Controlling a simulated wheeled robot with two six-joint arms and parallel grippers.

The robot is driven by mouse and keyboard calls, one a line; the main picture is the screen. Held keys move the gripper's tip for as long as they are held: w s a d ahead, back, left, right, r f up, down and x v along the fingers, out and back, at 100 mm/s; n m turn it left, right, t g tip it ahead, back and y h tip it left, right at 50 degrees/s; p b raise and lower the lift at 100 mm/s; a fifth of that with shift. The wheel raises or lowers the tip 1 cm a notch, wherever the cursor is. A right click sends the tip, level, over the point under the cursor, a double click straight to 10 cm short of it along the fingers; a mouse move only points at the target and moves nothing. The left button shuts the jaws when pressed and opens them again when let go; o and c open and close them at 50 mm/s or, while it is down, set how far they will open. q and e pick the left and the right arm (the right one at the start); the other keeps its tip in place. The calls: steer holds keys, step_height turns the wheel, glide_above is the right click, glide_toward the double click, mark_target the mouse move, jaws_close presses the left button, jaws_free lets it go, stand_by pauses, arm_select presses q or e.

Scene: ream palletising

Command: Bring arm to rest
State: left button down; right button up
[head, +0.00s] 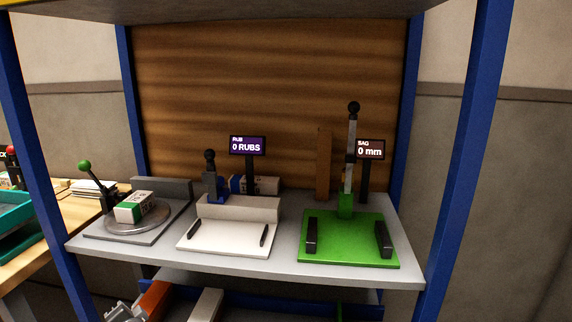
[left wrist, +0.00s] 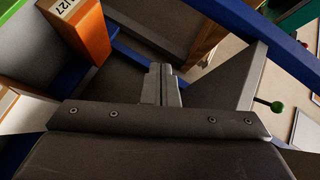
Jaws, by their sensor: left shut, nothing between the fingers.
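My left gripper (left wrist: 161,86) shows in the left wrist view with its two grey fingers together and nothing between them. An orange block (left wrist: 80,28) with a white label stands to the upper left of the fingers, apart from them. A grey part at the lower left edge of the head view, beside the orange block (head: 154,299), may be this gripper, but I cannot tell. My right gripper is in neither view.
A grey shelf (head: 290,262) between blue posts (head: 463,165) holds a turntable with a wrapped ream (head: 134,206), a white fixture (head: 228,238) and a green press (head: 348,248). Another wrapped ream (head: 266,185) lies behind. A lower shelf holds a pale block (head: 206,305). A wooden table stands left.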

arm_select(q)
steer(key=s+d+f+n+g+h+p, duration=0.1)
steer(key=s+d+f+g+h+p, duration=0.15)
steer(key=s+f, duration=1.1)
steer(key=s+d+f+g+h+p, duration=0.25)
steer(key=s+f, duration=0.75)
steer(key=f, duration=0.6)
steer(key=s+d+f+n+g+h, duration=0.1)
steer(key=s+d+f, duration=0.1)
steer(key=s, duration=0.8)
steer(key=s+d+f+n+g+h+p, duration=0.1)
steer(key=s+f, duration=0.3)
steer(key=s, duration=0.7)
steer(key=s+d+f+n+g+h+p, duration=0.1)
steer(key=s+d+f+n+g, duration=0.2)
steer(key=s, duration=0.8)
steer(key=shift+s+d+h, duration=0.2)
steer(key=shift+h, duration=0.2)
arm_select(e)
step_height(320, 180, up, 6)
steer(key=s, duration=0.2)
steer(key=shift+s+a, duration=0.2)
